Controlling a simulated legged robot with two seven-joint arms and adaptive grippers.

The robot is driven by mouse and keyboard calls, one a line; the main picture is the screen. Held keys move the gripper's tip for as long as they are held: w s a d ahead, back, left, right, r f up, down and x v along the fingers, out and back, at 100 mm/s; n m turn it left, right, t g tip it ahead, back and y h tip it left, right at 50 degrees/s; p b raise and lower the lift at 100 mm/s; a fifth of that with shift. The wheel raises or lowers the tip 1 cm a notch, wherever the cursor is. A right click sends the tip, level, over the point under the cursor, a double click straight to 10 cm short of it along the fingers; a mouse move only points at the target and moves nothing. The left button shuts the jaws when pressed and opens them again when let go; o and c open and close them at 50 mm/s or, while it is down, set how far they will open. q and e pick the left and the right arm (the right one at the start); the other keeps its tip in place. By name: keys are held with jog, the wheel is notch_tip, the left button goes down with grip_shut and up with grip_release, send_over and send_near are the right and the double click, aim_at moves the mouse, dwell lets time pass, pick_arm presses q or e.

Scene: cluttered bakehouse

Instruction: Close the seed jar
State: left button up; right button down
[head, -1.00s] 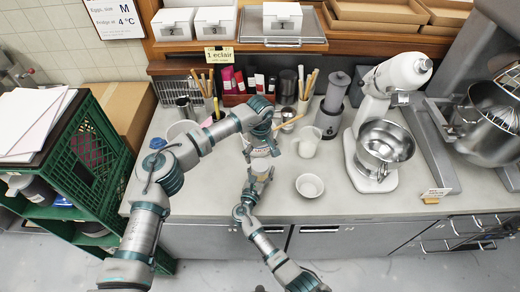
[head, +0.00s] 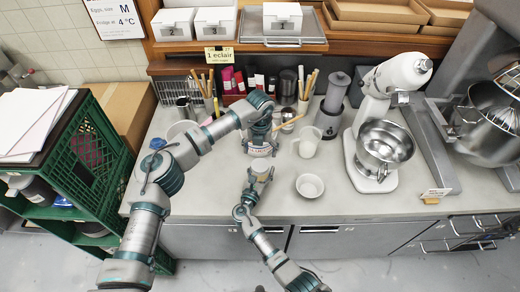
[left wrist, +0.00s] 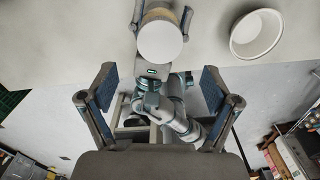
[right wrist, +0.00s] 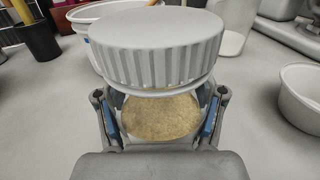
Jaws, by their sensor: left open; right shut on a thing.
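The seed jar (right wrist: 160,122), clear with tan seeds inside, is held between the fingers of my right gripper (right wrist: 160,130). Its white ridged lid (right wrist: 158,48) sits over the mouth. I cannot tell how tightly it is seated. In the left wrist view the lid is a plain white disc (left wrist: 160,42), with the tan jar (left wrist: 160,14) behind it. My left gripper (left wrist: 155,103) is open and empty, its fingers apart from the lid. In the head view my left gripper (head: 260,150) is just behind the jar (head: 262,169), which my right gripper (head: 256,180) holds above the counter's front part.
A white bowl (head: 310,186) stands right of the jar. A white jug (head: 308,145) is behind it, and a stand mixer (head: 378,155) is further right. A green crate (head: 95,150) is at the left. The front left of the counter is clear.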

aim_at(260, 165)
pick_arm(q)
jog(key=shift+n, duration=1)
jog(key=shift+f, duration=4)
jog(key=c, duration=1.2)
jog(key=m, duration=0.6)
jog(key=shift+m, duration=0.3)
jog(key=m, duration=0.5)
jog(key=o, duration=1.3)
jog(key=shift+a, duration=0.1)
